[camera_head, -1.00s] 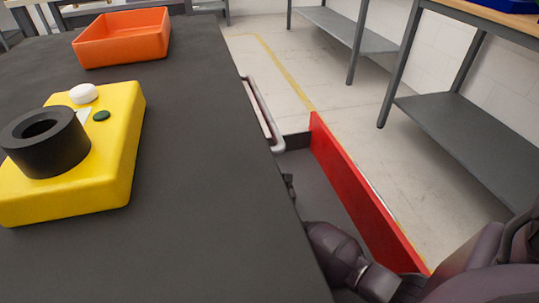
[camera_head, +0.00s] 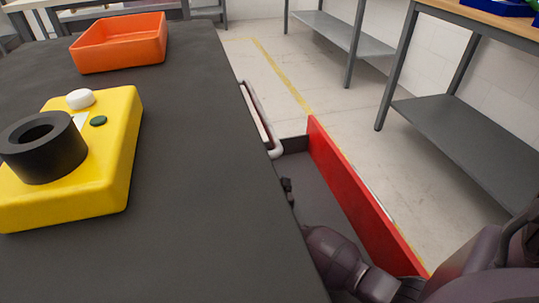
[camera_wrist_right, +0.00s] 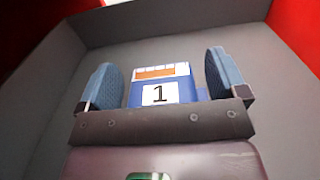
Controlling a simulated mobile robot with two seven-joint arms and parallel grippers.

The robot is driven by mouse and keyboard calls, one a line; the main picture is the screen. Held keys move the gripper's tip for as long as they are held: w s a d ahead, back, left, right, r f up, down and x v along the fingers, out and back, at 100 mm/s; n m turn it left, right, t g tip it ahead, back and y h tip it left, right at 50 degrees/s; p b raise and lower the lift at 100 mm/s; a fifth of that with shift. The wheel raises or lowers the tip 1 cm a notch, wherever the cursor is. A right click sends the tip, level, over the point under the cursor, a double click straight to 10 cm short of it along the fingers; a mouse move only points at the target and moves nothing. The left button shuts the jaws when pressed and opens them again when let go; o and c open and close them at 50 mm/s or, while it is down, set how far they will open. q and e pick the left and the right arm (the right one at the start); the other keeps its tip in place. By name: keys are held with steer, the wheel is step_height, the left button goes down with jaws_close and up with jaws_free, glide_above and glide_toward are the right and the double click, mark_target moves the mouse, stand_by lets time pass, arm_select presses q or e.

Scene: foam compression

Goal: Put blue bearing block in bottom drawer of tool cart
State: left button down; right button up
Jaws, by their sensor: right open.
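The blue bearing block (camera_wrist_right: 185,92) carries a white label with "1" and an orange and white band. In the right wrist view it lies over the grey drawer floor, between the spread fingers of my right gripper (camera_wrist_right: 165,88). The gripper is open, with gaps beside the block. The tool cart (camera_head: 205,170) has a drawer pulled out, with a red front (camera_head: 355,190) and grey inside. My right arm reaches down into this drawer in the head view. The block is hidden there by the cart top and my arm. My left gripper is not in view.
On the cart top are an orange bin (camera_head: 118,43) and a yellow box (camera_head: 110,165) bearing a black ring (camera_head: 72,158). A cart handle (camera_head: 262,118) juts out behind the drawer. Shelved tables (camera_head: 465,135) stand at right. Floor between is clear.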

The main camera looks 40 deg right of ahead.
steer(key=p+v, duration=0.1)
steer(key=v, duration=0.6)
steer(key=shift+s+a+p, duration=0.15)
steer(key=shift+s+p, duration=0.05)
steer(key=shift+p, duration=0.1)
steer(key=shift+s, duration=0.1)
